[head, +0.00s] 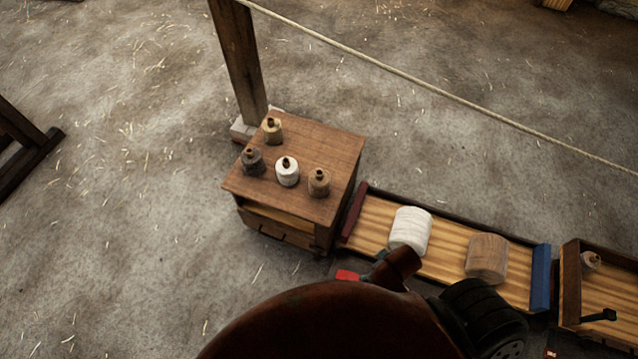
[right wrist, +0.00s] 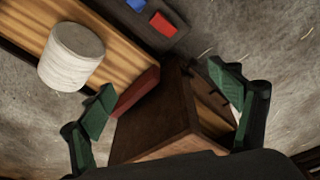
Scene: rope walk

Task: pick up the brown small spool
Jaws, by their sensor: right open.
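The brown small spool (head: 319,183) stands upright on the wooden cabinet (head: 335,150) in the head view, near the top's right front corner. Close by on the same top stand a white spool (head: 287,173), a dark grey spool (head: 252,162) and a tan spool (head: 272,132). My right gripper (right wrist: 167,100) is open in the right wrist view, with green fingers spread and nothing between the pads. The cabinet (right wrist: 160,125) shows beyond the fingers; no small spool is visible there. In the head view my own arm covers much of the bottom. My left gripper is out of view.
A long wooden tray (head: 448,238) beside the cabinet holds a large white spool (head: 410,230) and a large brown spool (head: 486,257). Another tray (head: 610,310) lies further right. A post (head: 238,60) stands behind the cabinet, with a rope (head: 440,95) running right.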

